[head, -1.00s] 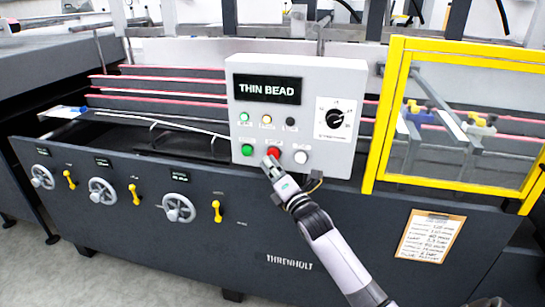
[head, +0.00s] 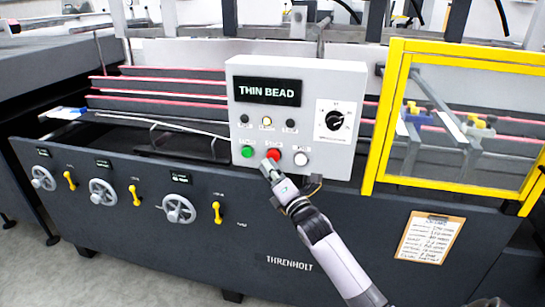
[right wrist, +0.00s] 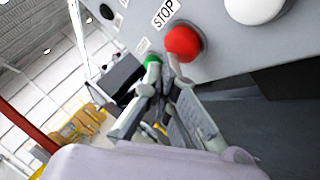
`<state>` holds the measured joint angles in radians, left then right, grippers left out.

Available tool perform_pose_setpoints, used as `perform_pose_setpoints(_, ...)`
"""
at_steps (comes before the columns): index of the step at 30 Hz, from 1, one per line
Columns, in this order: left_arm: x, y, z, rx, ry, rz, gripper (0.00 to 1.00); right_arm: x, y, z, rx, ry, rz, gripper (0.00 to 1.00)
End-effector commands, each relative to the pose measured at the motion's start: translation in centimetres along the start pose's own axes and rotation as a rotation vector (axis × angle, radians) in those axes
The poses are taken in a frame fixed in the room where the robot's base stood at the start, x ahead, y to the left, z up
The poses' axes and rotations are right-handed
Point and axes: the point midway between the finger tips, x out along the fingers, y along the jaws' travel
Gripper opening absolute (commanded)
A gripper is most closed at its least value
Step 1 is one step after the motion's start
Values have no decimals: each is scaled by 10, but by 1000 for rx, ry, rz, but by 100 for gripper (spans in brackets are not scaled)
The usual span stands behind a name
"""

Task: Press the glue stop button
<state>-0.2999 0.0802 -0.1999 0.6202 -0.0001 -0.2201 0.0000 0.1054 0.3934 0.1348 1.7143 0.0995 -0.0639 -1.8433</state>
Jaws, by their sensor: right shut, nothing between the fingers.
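The grey control box (head: 320,120) stands on the machine front, its display reading THIN BEAD. The red stop button (head: 273,154) sits between a green button (head: 247,151) and a white one (head: 301,158). In the right wrist view the red button (right wrist: 183,43) is beside its STOP label (right wrist: 166,12). My right gripper (head: 267,165) is shut and empty, its tips at the lower left edge of the red button; whether they touch it I cannot tell. The left lamp (head: 245,119) is dark, the middle lamp (head: 267,121) glows amber. My left gripper is not in view.
A dark selector knob (head: 334,120) is at the box's right. A yellow-framed clear guard (head: 455,125) stands to the right. Handwheels (head: 179,209) and yellow levers (head: 217,212) line the lower left front. A clipboard (head: 431,237) hangs at lower right.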

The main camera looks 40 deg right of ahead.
Motion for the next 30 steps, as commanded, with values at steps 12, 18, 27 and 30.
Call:
perform_pose_setpoints(12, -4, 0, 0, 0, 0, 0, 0, -5, 4, -3, 0, 0, 0, 0)
perform_pose_setpoints(18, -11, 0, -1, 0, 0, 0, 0, -13, 12, -9, 3, 0, 1, 0)
perform_pose_setpoints(27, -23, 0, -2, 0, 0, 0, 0, -34, 26, -24, 2, 0, 1, 0)
perform_pose_setpoints(30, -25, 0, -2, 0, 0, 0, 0, -38, 29, -27, 2, 0, -1, 0)
